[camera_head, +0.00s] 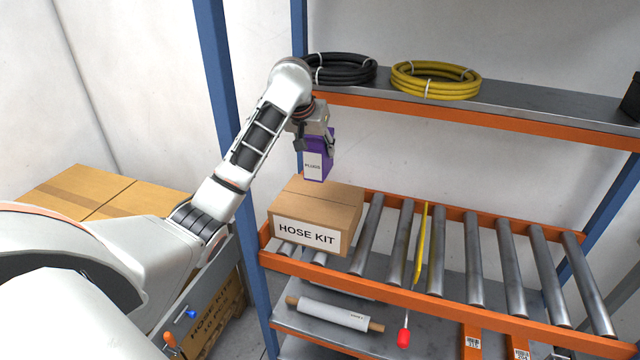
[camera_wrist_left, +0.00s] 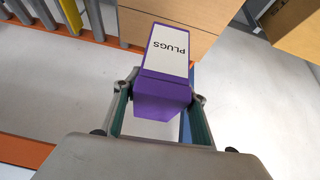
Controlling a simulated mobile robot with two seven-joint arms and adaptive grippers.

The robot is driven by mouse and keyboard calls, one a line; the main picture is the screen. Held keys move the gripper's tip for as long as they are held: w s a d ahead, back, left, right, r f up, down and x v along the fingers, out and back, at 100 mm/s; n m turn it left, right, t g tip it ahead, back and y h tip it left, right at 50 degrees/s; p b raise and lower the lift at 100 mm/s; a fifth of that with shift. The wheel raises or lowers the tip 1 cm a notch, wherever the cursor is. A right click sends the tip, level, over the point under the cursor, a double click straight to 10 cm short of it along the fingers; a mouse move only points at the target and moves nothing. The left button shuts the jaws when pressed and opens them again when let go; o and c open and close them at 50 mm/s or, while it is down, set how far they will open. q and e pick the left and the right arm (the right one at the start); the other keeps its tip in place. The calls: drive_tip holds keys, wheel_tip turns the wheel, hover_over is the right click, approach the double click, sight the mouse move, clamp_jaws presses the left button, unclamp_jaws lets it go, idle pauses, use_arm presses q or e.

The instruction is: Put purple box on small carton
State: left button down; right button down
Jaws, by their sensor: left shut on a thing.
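The purple box (camera_head: 319,158) has a white label reading PLUGS. My left gripper (camera_head: 313,135) is shut on it and holds it upright over the small carton. The small carton (camera_head: 334,199) is brown, has a HOSE KIT label and sits at the left end of the roller shelf. In the left wrist view the purple box (camera_wrist_left: 161,98) is between the two fingers of my left gripper (camera_wrist_left: 160,105), with the brown carton (camera_wrist_left: 150,32) beyond it. A gap between box and carton top is hard to judge. My right gripper is not in view.
The roller shelf (camera_head: 480,262) has free rollers to the right, with a yellow bar (camera_head: 421,240) across it. A black hose coil (camera_head: 341,69) and a yellow hose coil (camera_head: 435,80) lie on the upper shelf. A blue post (camera_head: 228,120) stands beside my arm. Larger cartons (camera_head: 85,195) are at left.

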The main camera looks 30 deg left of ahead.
sight(311, 163)
use_arm(q)
wheel_tip(311, 163, down, 9)
drive_tip(key=shift+r, duration=0.2)
drive_tip(key=shift+f, duration=0.15)
idle(0.3)
drive_tip(key=c, duration=1.2)
unclamp_jaws()
drive_tip(key=shift+s, duration=0.1)
drive_tip(key=v, duration=1.2)
